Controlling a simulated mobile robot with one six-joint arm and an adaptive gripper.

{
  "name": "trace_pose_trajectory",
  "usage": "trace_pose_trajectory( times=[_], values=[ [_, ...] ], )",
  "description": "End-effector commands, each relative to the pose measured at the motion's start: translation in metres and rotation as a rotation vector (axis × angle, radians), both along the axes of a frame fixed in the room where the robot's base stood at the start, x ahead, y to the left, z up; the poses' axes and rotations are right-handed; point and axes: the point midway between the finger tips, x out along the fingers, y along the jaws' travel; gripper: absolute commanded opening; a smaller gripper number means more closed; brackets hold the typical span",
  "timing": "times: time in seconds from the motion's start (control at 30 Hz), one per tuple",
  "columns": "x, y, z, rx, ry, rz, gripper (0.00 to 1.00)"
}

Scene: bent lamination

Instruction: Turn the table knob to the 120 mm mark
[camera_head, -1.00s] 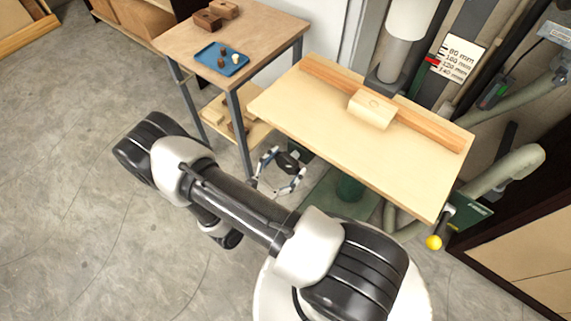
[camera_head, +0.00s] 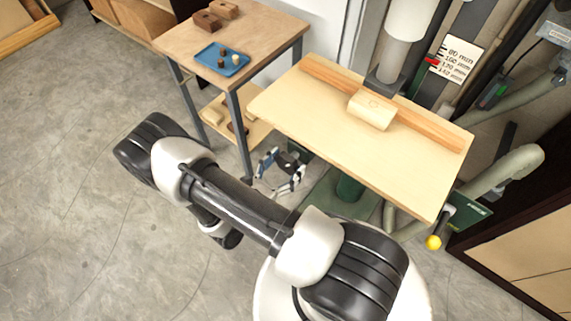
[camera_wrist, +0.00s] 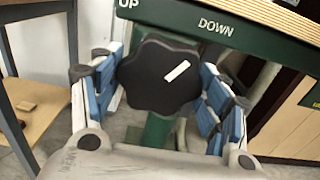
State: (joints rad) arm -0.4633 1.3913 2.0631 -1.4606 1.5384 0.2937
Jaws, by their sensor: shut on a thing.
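The table knob (camera_wrist: 150,83) is black and lobed, with a white line tilted from lower left to upper right. It sits on a green panel (camera_wrist: 235,38) lettered UP and DOWN. My gripper (camera_wrist: 163,76) is shut on the knob, with blue-padded fingers on its left and right sides. In the head view my gripper (camera_head: 281,169) is beside the table's front left edge. The white mm scale (camera_head: 457,60) is at the upper right. Its red pointer (camera_head: 432,61) is at the scale's left edge, around the 100 and 120 mm labels; the exact reading is too small to tell.
The pale machine table (camera_head: 340,145) carries a wooden fence (camera_head: 425,125) and a wood block (camera_head: 371,110). A side table (camera_head: 180,40) with a blue tray (camera_head: 207,66) stands to the left, its leg close to my gripper. Open floor lies at the left.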

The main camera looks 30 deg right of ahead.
Motion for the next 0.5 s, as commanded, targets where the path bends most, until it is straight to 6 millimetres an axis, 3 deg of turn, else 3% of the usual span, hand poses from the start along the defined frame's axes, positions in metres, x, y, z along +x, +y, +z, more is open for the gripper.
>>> trace_pose_trajectory(
  times=[0.3,0.5],
  values=[
    [-0.0003,0.0000,-0.0022,0.006,0.002,0.000,0.89],
    [-0.0002,-0.0001,-0.0016,0.004,0.001,0.000,0.89]
  ],
)
